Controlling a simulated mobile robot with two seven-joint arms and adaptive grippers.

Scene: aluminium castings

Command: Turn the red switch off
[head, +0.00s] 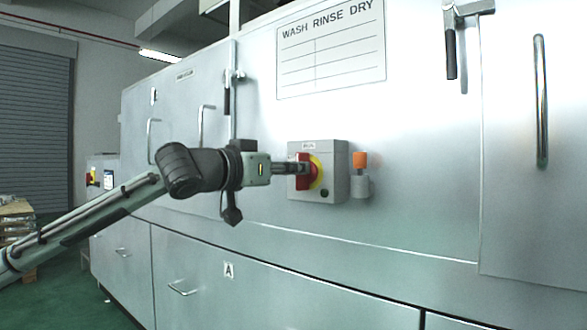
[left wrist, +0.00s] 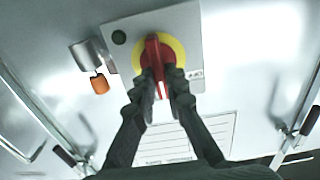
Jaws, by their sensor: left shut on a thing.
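The red switch (head: 302,171) is a rotary handle on a yellow disc, mounted on a grey box (head: 332,160) on the machine's front. In the left wrist view the red switch (left wrist: 155,52) lies between the two dark fingers of my left gripper (left wrist: 161,85), which is shut on it. In the head view my left gripper (head: 285,168) reaches the switch from the left and hides part of it. A small dark round button (head: 323,193) sits at the lower right of the box. My right gripper is in neither view.
An orange-topped part in a grey holder (head: 361,175) is just right of the box. Door handles (head: 541,100) and latches (head: 451,50) stick out from the machine front. A white board (head: 331,48) reads WASH RINSE DRY. A pallet (head: 17,235) stands at far left.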

